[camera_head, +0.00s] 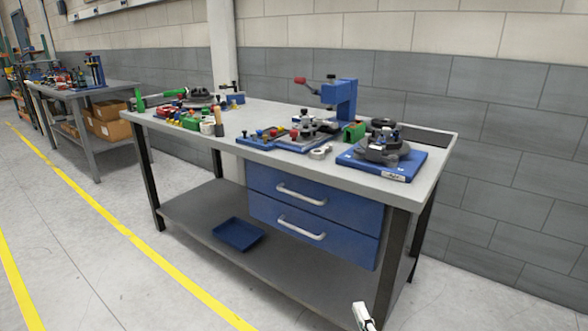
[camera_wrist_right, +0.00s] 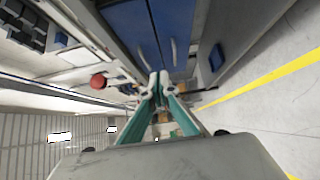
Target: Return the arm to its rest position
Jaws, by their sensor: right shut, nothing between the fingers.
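My right gripper (camera_head: 363,316) shows only as a small pale tip at the bottom edge of the head view, low in front of the workbench's right front leg. In the right wrist view its two green fingers (camera_wrist_right: 158,82) come together at the tips, shut with nothing between them. Most of the right arm is out of the head view. My left gripper is in neither view.
The grey workbench (camera_head: 250,110) carries a blue press (camera_head: 340,95), a blue-based fixture (camera_head: 385,163) and several small parts. Blue drawers (camera_head: 315,213) hang beneath; a blue tray (camera_head: 238,234) lies on the lower shelf. Floor left of the yellow line (camera_head: 110,225) is clear.

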